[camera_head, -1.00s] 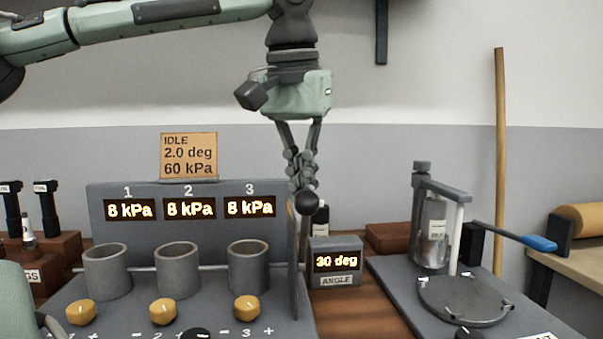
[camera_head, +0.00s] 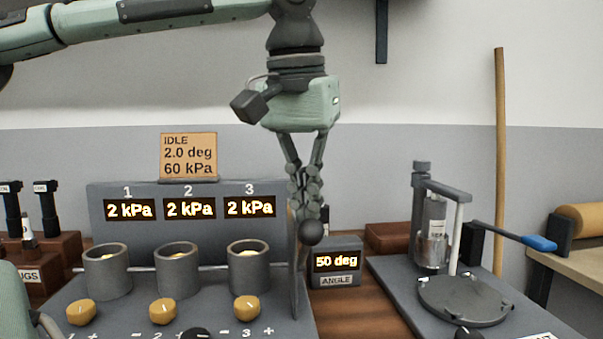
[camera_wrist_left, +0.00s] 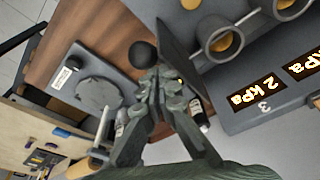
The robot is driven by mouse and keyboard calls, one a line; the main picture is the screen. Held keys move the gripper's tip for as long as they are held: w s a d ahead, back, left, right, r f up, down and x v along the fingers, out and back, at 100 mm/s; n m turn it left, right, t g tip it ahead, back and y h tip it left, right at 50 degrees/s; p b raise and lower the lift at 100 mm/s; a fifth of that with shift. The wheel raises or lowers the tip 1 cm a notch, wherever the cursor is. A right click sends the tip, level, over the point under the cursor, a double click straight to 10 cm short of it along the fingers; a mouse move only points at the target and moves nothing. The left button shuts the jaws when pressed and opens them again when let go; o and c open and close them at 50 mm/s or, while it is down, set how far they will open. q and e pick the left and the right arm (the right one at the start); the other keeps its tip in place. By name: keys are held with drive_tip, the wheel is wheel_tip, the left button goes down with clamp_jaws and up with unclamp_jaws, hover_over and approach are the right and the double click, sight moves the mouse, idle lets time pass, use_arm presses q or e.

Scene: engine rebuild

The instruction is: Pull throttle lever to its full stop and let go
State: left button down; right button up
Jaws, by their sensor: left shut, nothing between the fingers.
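The throttle lever's dark ball knob (camera_head: 311,232) stands at the right side of the grey throttle bench (camera_head: 303,285), and it also shows in the left wrist view (camera_wrist_left: 142,54). My left gripper (camera_head: 307,212) points down with its fingers shut, just above and behind the knob; whether they touch it I cannot tell. The lever's shaft is mostly hidden. The angle display (camera_head: 336,262) reads 50 deg. The three pressure displays (camera_head: 190,208) each read 2 kPa. Three grey throttle cylinders (camera_head: 178,275) show yellowish discs inside. My right gripper is not seen.
A card (camera_head: 188,155) behind the bench reads IDLE 2.0 deg 60 kPa. Yellow knobs (camera_head: 163,311) line the bench front. A grey stand with a round plate (camera_head: 465,301) and a blue-handled lever (camera_head: 540,243) is at the right. Wooden table shows between them.

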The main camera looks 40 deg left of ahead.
sight(310, 234)
use_arm(q)
drive_tip(key=shift+d, duration=0.1)
drive_tip(key=shift+s+d+f, duration=0.65)
drive_tip(key=shift+s+d, duration=0.05)
drive_tip(key=shift+d, duration=0.05)
drive_tip(key=shift+s+d+f, duration=0.5)
drive_tip(key=shift+d+f, duration=0.1)
drive_tip(key=shift+f, duration=0.25)
